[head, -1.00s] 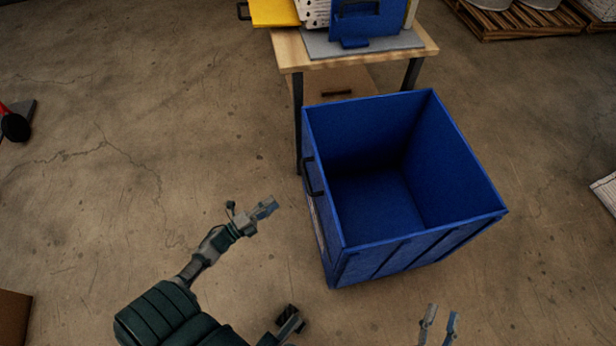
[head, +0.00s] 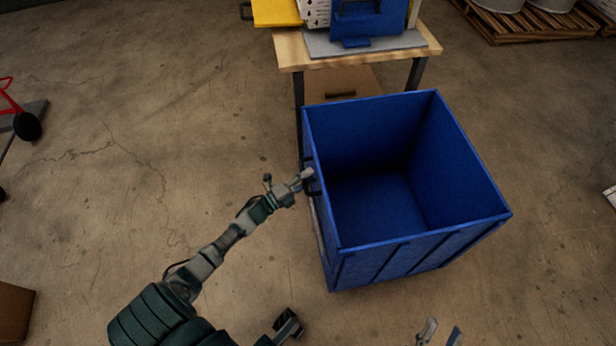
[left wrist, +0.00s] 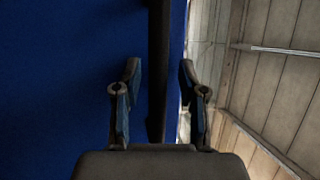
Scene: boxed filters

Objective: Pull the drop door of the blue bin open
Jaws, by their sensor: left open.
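The blue bin (head: 425,248) stands open-topped and empty on the floor at right of centre in the head view. A black handle (head: 316,188) sits on its left side, which is upright. My left gripper (head: 308,175) is at this handle, partly covering it. In the left wrist view my left gripper (left wrist: 160,100) is open. A dark vertical bar (left wrist: 158,60), apparently the handle, runs between its fingers in front of a blue panel (left wrist: 60,80). Whether the fingers touch it cannot be told. My right gripper (head: 441,332) is open and empty at the bottom edge, away from the bin.
A wooden table (head: 290,50) stands behind the bin, bearing a yellow bin (head: 275,12) and blue items on a grey mat (head: 320,48). A red hand truck (head: 12,105) is at far left. A pallet (head: 500,32) lies at back right.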

